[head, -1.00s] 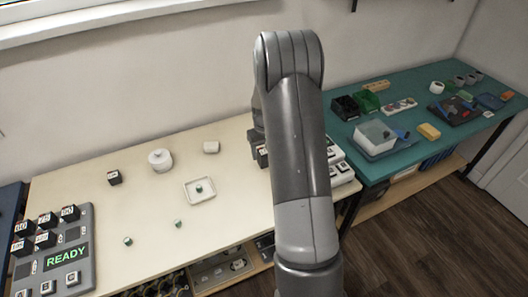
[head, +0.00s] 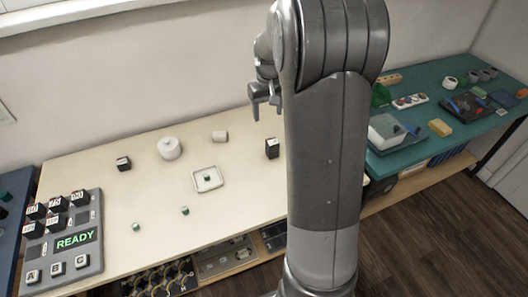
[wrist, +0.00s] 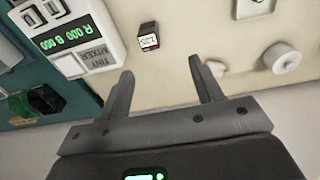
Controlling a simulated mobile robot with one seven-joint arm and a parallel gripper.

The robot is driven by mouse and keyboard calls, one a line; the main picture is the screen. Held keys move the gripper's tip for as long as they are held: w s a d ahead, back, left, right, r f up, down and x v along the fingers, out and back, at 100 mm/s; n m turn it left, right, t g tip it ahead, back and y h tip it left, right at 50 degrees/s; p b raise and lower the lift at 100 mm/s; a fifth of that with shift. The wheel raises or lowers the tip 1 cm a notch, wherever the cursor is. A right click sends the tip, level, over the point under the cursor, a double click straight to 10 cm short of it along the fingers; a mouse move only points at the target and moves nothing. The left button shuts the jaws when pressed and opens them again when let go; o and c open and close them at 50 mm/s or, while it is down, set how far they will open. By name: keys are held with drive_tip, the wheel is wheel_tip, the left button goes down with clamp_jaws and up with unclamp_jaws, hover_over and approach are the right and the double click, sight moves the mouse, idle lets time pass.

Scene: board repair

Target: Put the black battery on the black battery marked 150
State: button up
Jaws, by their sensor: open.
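A black battery (head: 272,149) with a white label stands on the cream table, right of the white tray, and looks tall; I cannot tell if it is one piece or two stacked. It also shows in the wrist view (wrist: 148,37), its label too blurred to read surely. Another black battery (head: 123,164) stands alone at the table's back left. My gripper (head: 264,100) is open and empty, above and apart from the right battery. In the wrist view its fingers (wrist: 165,80) show nothing between them.
A grey console (head: 92,262) reading READY, with several black labelled blocks, stands at left. A white tray (head: 195,187) holds a small green piece. My arm hides the table's right end.

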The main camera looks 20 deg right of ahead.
drive_tip(key=s+a+r+t, duration=0.2)
drive_tip(key=s+a+r, duration=0.7)
drive_tip(key=s+r, duration=0.3)
drive_tip(key=s+a+t, duration=0.1)
drive_tip(key=s+a, duration=0.1)
drive_tip(key=s, duration=0.6)
drive_tip(key=s+a+t, duration=0.1)
drive_tip(key=s+a, duration=0.1)
drive_tip(key=s, duration=0.6)
drive_tip(key=shift+a+t, duration=0.3)
drive_tip(key=shift+t, duration=0.1)
drive_tip(key=shift+f, duration=0.1)
